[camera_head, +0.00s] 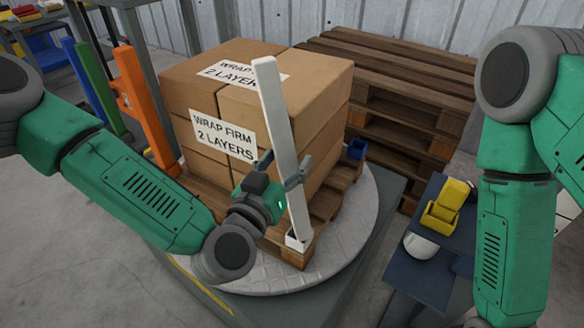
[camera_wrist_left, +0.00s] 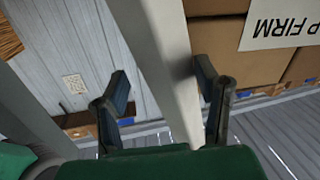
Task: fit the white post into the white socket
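The white post (camera_head: 276,120) stands tilted at the front corner of the loaded pallet, its top leaning left in the head view. Its lower end meets the white socket (camera_head: 298,240) on the pallet corner; I cannot tell how deep it sits. My left gripper (camera_head: 284,170) is around the post at its middle. In the left wrist view the post (camera_wrist_left: 165,50) passes between the spread fingers (camera_wrist_left: 162,85). A gap shows beside the left finger; the right finger is close to or touching the post. My right gripper is out of view.
Stacked cartons (camera_head: 250,100) stand right behind the post on the pallet (camera_head: 330,205), which rests on a round plate (camera_head: 340,260). Orange (camera_head: 145,105), green and blue uprights stand at left. Yellow items (camera_head: 447,205) lie on a dark table at right. Empty pallets (camera_head: 400,80) are stacked behind.

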